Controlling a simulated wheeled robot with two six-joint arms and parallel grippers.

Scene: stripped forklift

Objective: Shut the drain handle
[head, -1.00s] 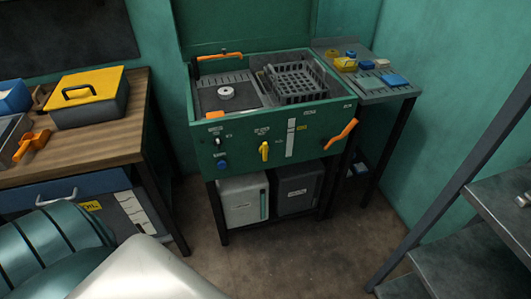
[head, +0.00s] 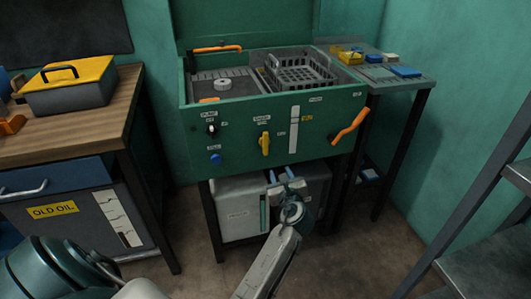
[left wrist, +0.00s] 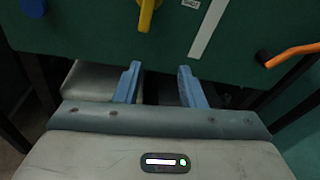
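The yellow handle (head: 264,144) on the green washer's front panel stands upright and is likely the drain handle. A small tag right of it seems to read SHUT in the left wrist view, where the handle's lower end (left wrist: 146,14) shows at the top. My left gripper (head: 281,174) is just below the panel's lower edge, below and slightly right of the yellow handle. Its two blue fingers (left wrist: 159,68) are apart with nothing between them, and it touches no handle. My right gripper is in neither view.
An orange lever (head: 348,127) sticks out at the panel's right. Grey containers (head: 240,208) stand underneath. A wooden bench (head: 85,128) is at left, a metal shelf (head: 490,262) at right.

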